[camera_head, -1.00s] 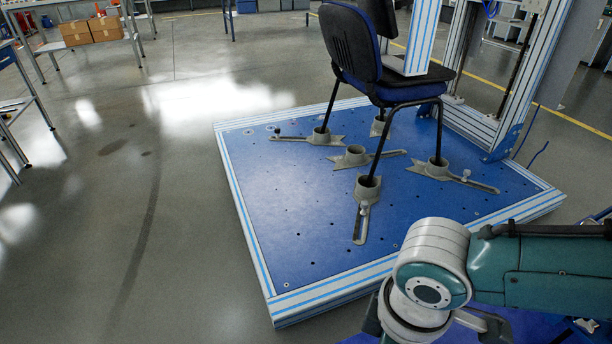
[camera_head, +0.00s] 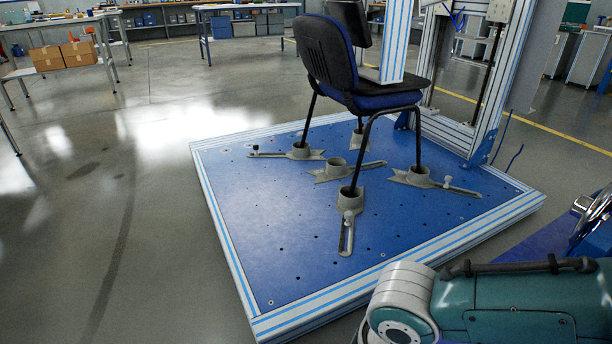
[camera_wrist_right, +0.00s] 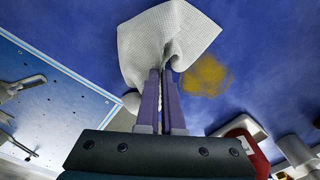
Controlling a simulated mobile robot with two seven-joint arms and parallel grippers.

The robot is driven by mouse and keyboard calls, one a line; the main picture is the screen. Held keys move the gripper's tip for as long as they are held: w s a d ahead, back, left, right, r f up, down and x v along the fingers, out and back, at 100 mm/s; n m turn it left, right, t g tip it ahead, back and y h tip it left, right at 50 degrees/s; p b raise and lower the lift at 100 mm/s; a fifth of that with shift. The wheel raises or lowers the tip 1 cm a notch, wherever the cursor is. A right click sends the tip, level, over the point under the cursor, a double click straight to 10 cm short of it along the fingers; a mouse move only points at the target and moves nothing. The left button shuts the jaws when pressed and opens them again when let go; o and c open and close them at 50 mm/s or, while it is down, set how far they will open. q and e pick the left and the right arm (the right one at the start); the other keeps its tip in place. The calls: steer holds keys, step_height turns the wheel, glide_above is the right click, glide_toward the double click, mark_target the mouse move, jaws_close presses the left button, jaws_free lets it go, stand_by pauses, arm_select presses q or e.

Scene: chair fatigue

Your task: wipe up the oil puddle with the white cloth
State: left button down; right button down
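In the right wrist view, a white waffle-textured cloth (camera_wrist_right: 165,38) hangs bunched at the tips of my right gripper (camera_wrist_right: 160,74). The fingers are close together with the cloth pinched between them, and its loose part spreads beyond the tips. A yellow-brown oil puddle (camera_wrist_right: 207,76) lies on the blue surface (camera_wrist_right: 270,60), just right of the cloth and fingertips. The cloth and puddle look apart in the picture; I cannot tell the cloth's height above the surface. The head view shows neither cloth nor puddle. My left gripper is not in view.
A blue test platform (camera_head: 230,220) with pale striped edges carries a chair (camera_head: 330,60), its legs in grey clamps. The platform's edge also shows at left in the wrist view (camera_wrist_right: 60,75). A red and grey object (camera_wrist_right: 250,140) is at lower right there. Open grey floor lies left.

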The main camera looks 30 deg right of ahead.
steer(key=shift+f, duration=0.2)
jaws_free()
stand_by(0.6)
